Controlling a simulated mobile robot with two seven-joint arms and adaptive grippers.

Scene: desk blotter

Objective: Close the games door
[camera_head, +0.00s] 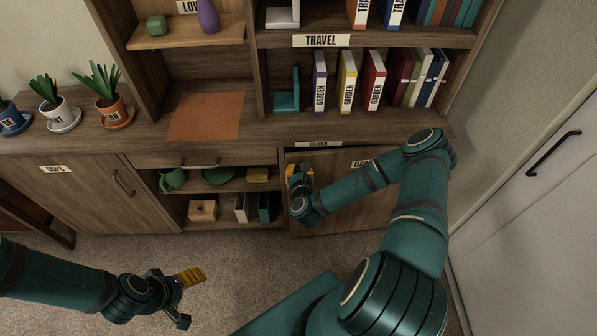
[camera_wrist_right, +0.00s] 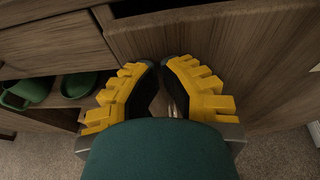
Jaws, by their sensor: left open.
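The games door (camera_head: 345,205) is the wooden cabinet door at the lower right of the head view, its label partly hidden behind my right arm. It stands slightly ajar, with a dark gap along its top edge; it fills the right of the right wrist view (camera_wrist_right: 235,70). My right gripper (camera_head: 298,172) is at the door's left edge. In the wrist view its yellow fingers (camera_wrist_right: 165,66) are drawn together around a thin metallic piece of the handle (camera_wrist_right: 172,100), mostly hidden. My left gripper (camera_head: 186,298) is open and empty above the carpet, well away from the cabinet.
Left of the door are open shelves with a green mug (camera_head: 172,180), a green bowl (camera_head: 218,176) and a wooden box (camera_head: 203,210). A closed drawer (camera_head: 205,158) sits above them. The cups door (camera_head: 85,190) is further left. A white door (camera_head: 540,200) stands at right. Carpet (camera_head: 225,265) in front is clear.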

